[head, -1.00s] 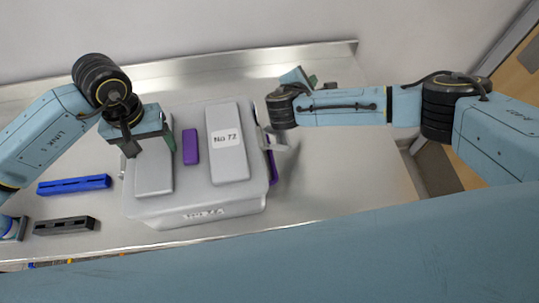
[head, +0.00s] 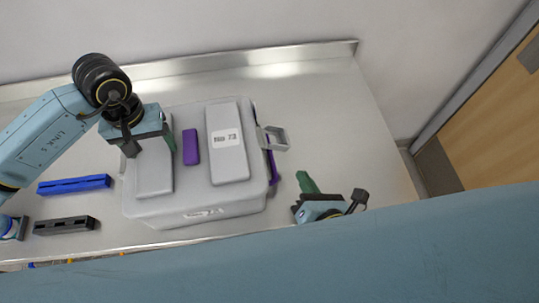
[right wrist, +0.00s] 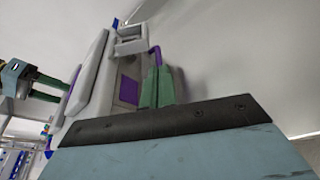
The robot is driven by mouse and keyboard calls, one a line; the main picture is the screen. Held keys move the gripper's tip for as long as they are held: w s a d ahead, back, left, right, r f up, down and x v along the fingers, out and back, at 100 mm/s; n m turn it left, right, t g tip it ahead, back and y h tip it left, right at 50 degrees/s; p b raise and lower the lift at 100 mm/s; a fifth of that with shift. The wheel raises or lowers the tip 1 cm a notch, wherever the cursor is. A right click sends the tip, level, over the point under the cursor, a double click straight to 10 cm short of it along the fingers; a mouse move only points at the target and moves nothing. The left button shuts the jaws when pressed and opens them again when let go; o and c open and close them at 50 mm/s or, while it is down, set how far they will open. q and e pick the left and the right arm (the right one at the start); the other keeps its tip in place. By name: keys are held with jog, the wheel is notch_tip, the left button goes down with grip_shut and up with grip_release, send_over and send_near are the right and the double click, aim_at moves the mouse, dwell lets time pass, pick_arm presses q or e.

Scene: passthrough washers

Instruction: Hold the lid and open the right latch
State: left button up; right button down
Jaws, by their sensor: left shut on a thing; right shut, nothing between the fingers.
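The grey box with its pale grey lid (head: 197,160) stands on the metal counter. The lid has two raised blocks, one labelled, and a purple patch between them. My left gripper (head: 152,148) is shut on the left raised block; it also shows in the right wrist view (right wrist: 48,85). The right latch (head: 274,138), a grey frame, sticks outward from the box's right side, also in the right wrist view (right wrist: 130,41). A purple part (head: 271,165) shows below it. My right gripper (head: 308,184) is shut and empty, right of the box and nearer me than the latch; its green fingers (right wrist: 157,88) are together.
A blue bar (head: 74,185) and a black slotted block (head: 64,226) lie left of the box. The counter (head: 340,130) right of the box is clear. A raised metal edge runs along the back wall. My own blue body covers the near edge.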

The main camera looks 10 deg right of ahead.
pick_arm(q)
jog(key=shift+w, duration=0.1)
pick_arm(e)
jog(key=a+x, duration=0.1)
jog(key=x, duration=0.7)
jog(key=shift+a+r, duration=0.2)
jog(key=shift+a, duration=0.1)
